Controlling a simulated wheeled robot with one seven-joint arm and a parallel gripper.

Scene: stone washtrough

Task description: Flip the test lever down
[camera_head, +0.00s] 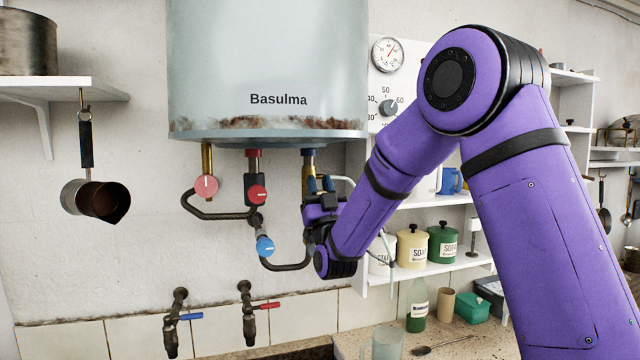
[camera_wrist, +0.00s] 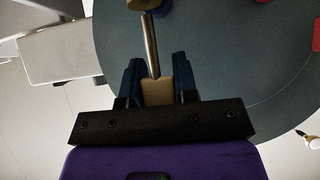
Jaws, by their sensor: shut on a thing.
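The water heater (camera_head: 268,70), marked "Basulma", hangs on the wall with valves and pipes under it. My gripper (camera_head: 320,182) is under its right side, fingers pointing up, by the brass fitting (camera_head: 308,162). In the wrist view my gripper (camera_wrist: 158,74) has its blue fingers on both sides of a tan grip at the end of a thin metal rod, which I take for the test lever (camera_wrist: 158,92). The jaws are shut on it. The rod runs up to a brass part at the top edge. The head view hides most of the lever, so its tilt is unclear.
A red-knobbed valve (camera_head: 257,194), a pink dial (camera_head: 206,186) and a blue knob (camera_head: 265,246) sit left of my gripper, with bent pipes. Shelves with a cream tin (camera_head: 411,246) and a green tin (camera_head: 442,242) stand behind my arm. Two taps are lower left.

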